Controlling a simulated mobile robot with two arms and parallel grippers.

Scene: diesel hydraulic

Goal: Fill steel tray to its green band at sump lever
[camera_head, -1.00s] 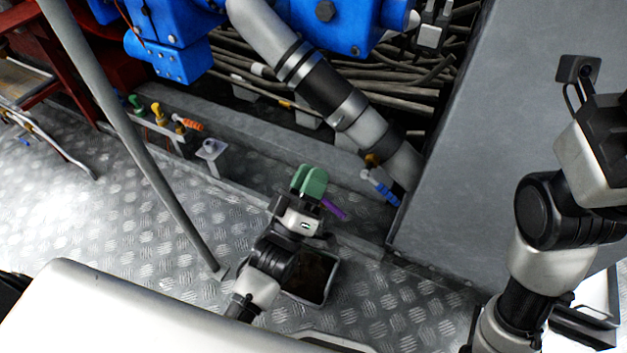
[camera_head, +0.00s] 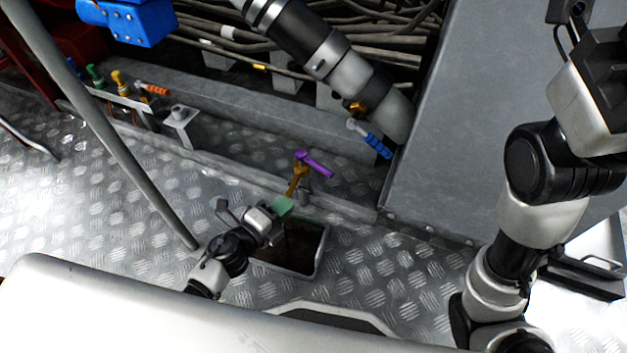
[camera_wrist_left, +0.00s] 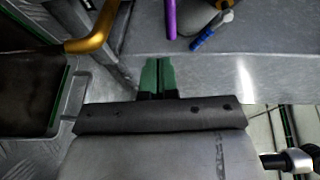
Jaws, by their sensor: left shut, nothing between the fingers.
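The steel tray (camera_head: 322,252) stands on the floor plate with dark contents inside. A green line shows along its inner wall in the left wrist view (camera_wrist_left: 63,92). Its fill level against that line is unclear. A purple lever handle (camera_head: 318,166) sits on a brass valve pipe (camera_head: 295,184) just behind the tray. The purple handle (camera_wrist_left: 171,18) and brass pipe (camera_wrist_left: 95,40) also show in the left wrist view. My left gripper (camera_head: 282,206), with green fingers, is shut and empty, over the tray's back edge and apart from the purple handle. My right gripper's fingers are out of view.
A blue-handled valve (camera_head: 376,146) is right of the purple one, by a grey cabinet (camera_head: 470,130). A grey pole (camera_head: 110,130) crosses left. Floor right of the tray is clear.

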